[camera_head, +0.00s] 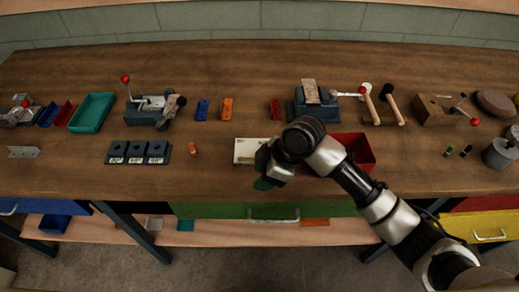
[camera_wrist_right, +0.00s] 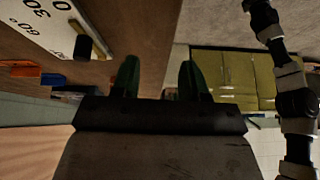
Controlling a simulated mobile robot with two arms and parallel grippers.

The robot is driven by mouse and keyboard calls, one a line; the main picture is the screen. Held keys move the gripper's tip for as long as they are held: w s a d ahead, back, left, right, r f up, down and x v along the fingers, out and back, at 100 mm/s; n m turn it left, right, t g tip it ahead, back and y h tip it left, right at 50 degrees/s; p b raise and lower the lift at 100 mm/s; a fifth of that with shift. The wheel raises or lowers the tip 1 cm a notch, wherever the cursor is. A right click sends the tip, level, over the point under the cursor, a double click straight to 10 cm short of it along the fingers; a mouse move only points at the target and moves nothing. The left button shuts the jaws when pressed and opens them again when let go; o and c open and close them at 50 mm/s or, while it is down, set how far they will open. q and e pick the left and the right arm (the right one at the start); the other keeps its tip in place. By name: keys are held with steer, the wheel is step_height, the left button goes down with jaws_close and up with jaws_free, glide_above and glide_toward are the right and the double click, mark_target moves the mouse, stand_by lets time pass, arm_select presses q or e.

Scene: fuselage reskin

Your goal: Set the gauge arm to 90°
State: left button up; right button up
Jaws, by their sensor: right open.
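The gauge is a white plate (camera_head: 252,151) lying near the table's front edge, left of my right gripper (camera_head: 263,180). In the right wrist view the plate (camera_wrist_right: 45,22) fills the top left corner and shows the printed marks 0, 30 and 60; a further mark is partly covered. A black knob (camera_wrist_right: 84,47) stands over the plate there. The gauge arm's angle cannot be read clearly. My right gripper, with green fingers (camera_wrist_right: 160,82), is open with nothing between its fingertips. It is beside the plate at the table edge, apart from the knob. My left gripper is out of view.
A red bin (camera_head: 356,150) stands right of my right wrist. A row of black blocks (camera_head: 138,152) and an orange peg (camera_head: 192,149) lie to the left. Vises, a teal tray (camera_head: 92,112) and mallets (camera_head: 392,104) stand farther back. The table between is clear.

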steer(key=w+d+r+n+h, duration=0.1)
steer(key=w+d+r+n, duration=0.2)
steer(key=w+r, duration=0.55)
steer(key=shift+g, duration=0.5)
steer(key=x, duration=0.3)
steer(key=p+x, duration=0.1)
steer(key=x, duration=0.3)
steer(key=w+x, duration=0.1)
steer(key=x, duration=0.3)
steer(key=shift+d+f+p, duration=0.25)
steer(key=shift+d+p, duration=0.05)
steer(key=shift+d, duration=0.05)
jaws_close()
